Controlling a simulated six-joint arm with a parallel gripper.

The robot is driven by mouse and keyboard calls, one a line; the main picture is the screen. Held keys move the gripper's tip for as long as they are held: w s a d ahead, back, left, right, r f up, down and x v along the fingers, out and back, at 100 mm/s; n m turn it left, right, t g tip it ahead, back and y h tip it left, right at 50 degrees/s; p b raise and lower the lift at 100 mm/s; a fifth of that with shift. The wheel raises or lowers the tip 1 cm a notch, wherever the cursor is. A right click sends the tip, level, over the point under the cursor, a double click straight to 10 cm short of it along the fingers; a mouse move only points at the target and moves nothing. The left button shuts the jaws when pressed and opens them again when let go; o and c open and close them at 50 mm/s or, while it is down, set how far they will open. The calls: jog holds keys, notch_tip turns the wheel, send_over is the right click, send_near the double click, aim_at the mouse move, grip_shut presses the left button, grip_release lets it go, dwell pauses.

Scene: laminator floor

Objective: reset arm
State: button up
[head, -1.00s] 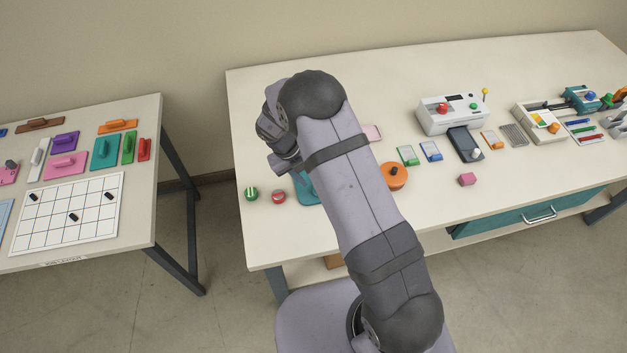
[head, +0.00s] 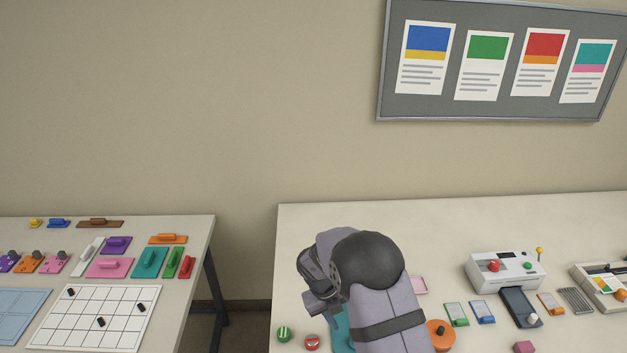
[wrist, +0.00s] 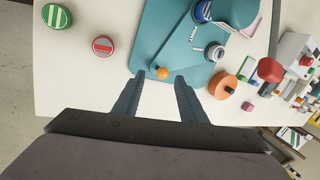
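My gripper (wrist: 160,78) shows in the wrist view with its two fingers apart and nothing between them. It hangs above the front part of the table, near a teal board (wrist: 160,50) and a small orange knob (wrist: 161,73). Whether the fingertips touch anything is hard to tell, but they look apart from it. In the head view my arm is folded over the right table (head: 300,225), and its links hide the gripper and most of the teal board (head: 342,330).
A green striped button (head: 284,334) and a red one (head: 312,342) lie left of my arm. An orange round piece (head: 440,335) is to its right. A white laminator-like machine (head: 506,269) stands further right. The left table (head: 190,226) holds several coloured plates and a white grid board (head: 95,318).

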jog(key=w+a+n+t+y, duration=0.2)
jog(key=w+a+n+t, duration=0.15)
jog(key=w+n, duration=0.35)
jog(key=s+a+f+n+y, duration=0.2)
jog(key=s+a+n+y, duration=0.3)
jog(key=a+n, duration=0.55)
jog(key=s+d+n+g, duration=0.1)
jog(key=s+n+g, duration=0.4)
jog(key=s+n, duration=0.8)
jog(key=s+d+r+n+g+h+b, duration=0.25)
jog(key=s+d, duration=0.55)
jog(key=s, duration=0.6)
jog(key=d+r+t+b, duration=0.3)
jog(key=d+r, duration=0.3)
jog(key=d, duration=0.3)
jog(key=shift+w+n+h, duration=0.3)
jog(key=shift+h, duration=0.05)
